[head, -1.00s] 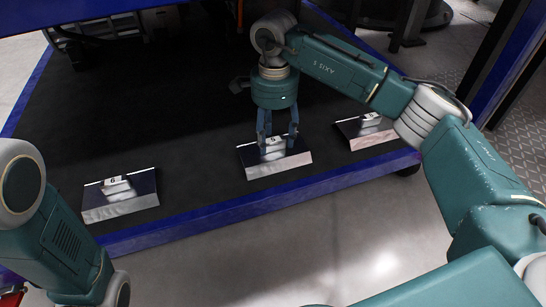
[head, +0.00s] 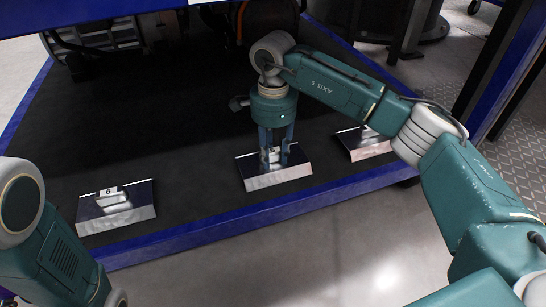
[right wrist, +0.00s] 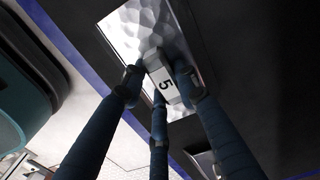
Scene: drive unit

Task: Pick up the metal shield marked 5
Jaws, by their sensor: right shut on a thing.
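The metal shield marked 5 (head: 279,177) lies on the black mat near its front edge in the head view. It is a shiny plate with a raised block on top bearing a white label. My right gripper (head: 275,158) points down over it, its fingers shut on the block and partly hiding the label. The right wrist view shows the shield (right wrist: 137,27) and the fingers (right wrist: 160,75) closed around the block with the 5 readable. My left arm shows at the left of the head view, but its gripper is out of the picture.
A shield marked 6 (head: 117,212) lies to the left on the mat (head: 190,150). Another shield (head: 366,152) lies to the right, partly behind my right arm. A blue rail (head: 215,220) runs along the mat's front edge. Machinery stands at the back.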

